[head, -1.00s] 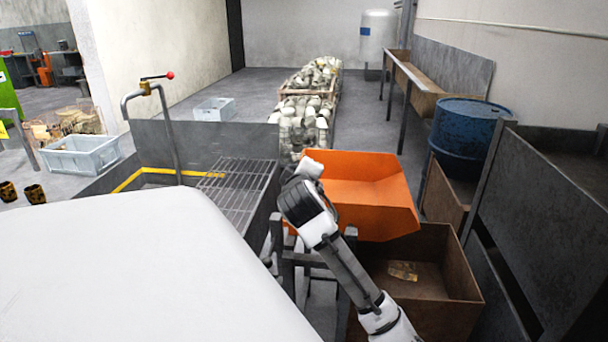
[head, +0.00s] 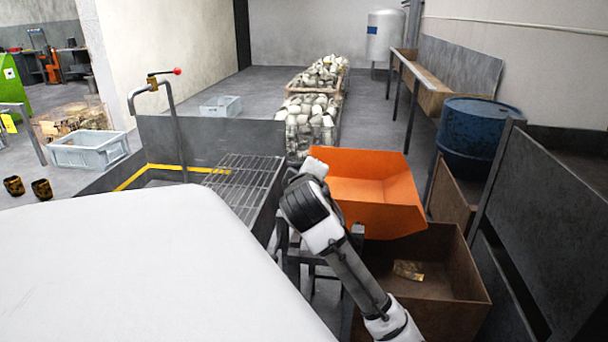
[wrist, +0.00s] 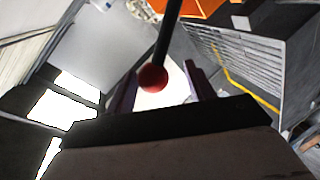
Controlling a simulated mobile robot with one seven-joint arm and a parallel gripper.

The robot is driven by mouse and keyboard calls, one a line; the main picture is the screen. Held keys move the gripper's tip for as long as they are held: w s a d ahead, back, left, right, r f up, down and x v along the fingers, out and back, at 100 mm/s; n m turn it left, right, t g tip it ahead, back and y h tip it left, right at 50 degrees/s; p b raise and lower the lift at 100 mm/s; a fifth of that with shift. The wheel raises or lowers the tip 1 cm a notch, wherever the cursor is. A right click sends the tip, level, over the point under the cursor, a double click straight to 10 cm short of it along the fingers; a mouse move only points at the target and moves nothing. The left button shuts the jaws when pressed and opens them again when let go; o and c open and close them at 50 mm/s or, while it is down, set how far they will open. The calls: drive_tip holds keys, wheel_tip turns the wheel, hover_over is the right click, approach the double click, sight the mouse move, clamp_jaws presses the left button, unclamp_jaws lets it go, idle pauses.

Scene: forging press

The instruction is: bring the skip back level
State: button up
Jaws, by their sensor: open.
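The orange skip (head: 372,196) is right of centre in the head view. It looks tilted, its open side leaning right over a brown bin (head: 445,315). A corner of the skip also shows at the top of the wrist view (wrist: 190,6). In the wrist view a red ball knob (wrist: 152,78) on a dark rod (wrist: 168,35) shows between the fingers of my gripper (wrist: 160,86). The fingers are open and stand apart on either side of the knob; I cannot tell if they touch it. In the head view my arm hides the gripper's fingers and the knob.
A dark stand (head: 292,258) is beside the skip. A metal grating (head: 242,185) in a grey tank is to the left, with a red-tipped tap (head: 165,85). A blue drum (head: 480,135) stands at the right. Wire crates of pale pieces (head: 310,125) are behind.

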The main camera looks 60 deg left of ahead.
drive_tip(key=b+v, duration=0.2)
drive_tip(key=v, duration=0.8)
drive_tip(key=shift+s+d, duration=0.25)
drive_tip(key=shift+r, duration=0.1)
